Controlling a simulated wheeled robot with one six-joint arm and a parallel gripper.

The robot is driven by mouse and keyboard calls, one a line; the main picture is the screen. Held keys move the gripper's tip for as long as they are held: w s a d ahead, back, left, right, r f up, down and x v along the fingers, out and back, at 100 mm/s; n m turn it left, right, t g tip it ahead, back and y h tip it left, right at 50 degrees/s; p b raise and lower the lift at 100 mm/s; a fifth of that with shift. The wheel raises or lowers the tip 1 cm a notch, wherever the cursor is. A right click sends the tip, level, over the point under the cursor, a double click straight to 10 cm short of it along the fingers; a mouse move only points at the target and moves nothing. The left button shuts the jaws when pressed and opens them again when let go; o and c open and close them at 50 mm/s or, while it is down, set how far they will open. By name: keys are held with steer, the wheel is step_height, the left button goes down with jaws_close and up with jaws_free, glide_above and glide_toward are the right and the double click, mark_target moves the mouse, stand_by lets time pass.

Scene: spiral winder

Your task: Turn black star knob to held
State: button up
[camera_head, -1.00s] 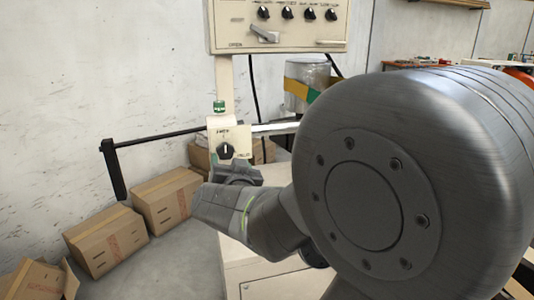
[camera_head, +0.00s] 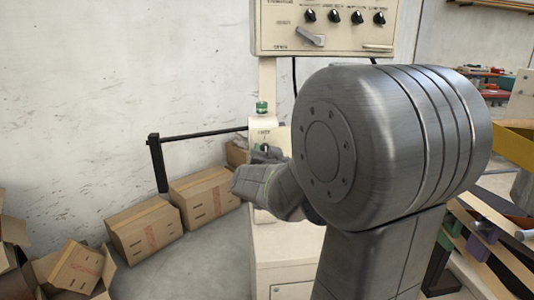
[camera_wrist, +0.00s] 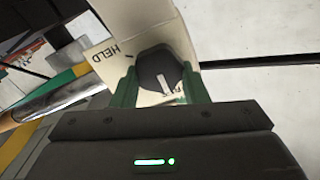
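The black knob (camera_wrist: 153,69) with a white pointer mark sits on a cream box (camera_wrist: 140,22). In the wrist view the pointer aims down toward a label that is mostly hidden. The word HELD and a tick stand up and left of the knob. My gripper (camera_wrist: 160,85) has its two green fingers apart, one on each side of the knob. Whether they touch it is hard to tell. In the head view my gripper (camera_head: 266,154) is in front of the box and hides most of the knob.
A black crank bar (camera_head: 200,135) reaches left from the box. A control panel (camera_head: 335,25) stands above. Cardboard boxes (camera_head: 145,231) lie on the floor at left. A wooden rack (camera_head: 495,245) stands at right.

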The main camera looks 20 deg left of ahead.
steer(key=c, duration=0.4)
steer(key=shift+o, duration=0.2)
steer(key=shift+b, duration=0.3)
steer(key=m+b, duration=0.3)
steer(key=m, duration=0.4)
steer(key=m+b, duration=0.4)
steer(key=m, duration=0.3)
steer(key=f+m+b, duration=0.1)
steer(key=m+b, duration=0.3)
steer(key=m, duration=0.4)
steer(key=shift+w+d+f, duration=0.1)
steer(key=shift+d, duration=0.05)
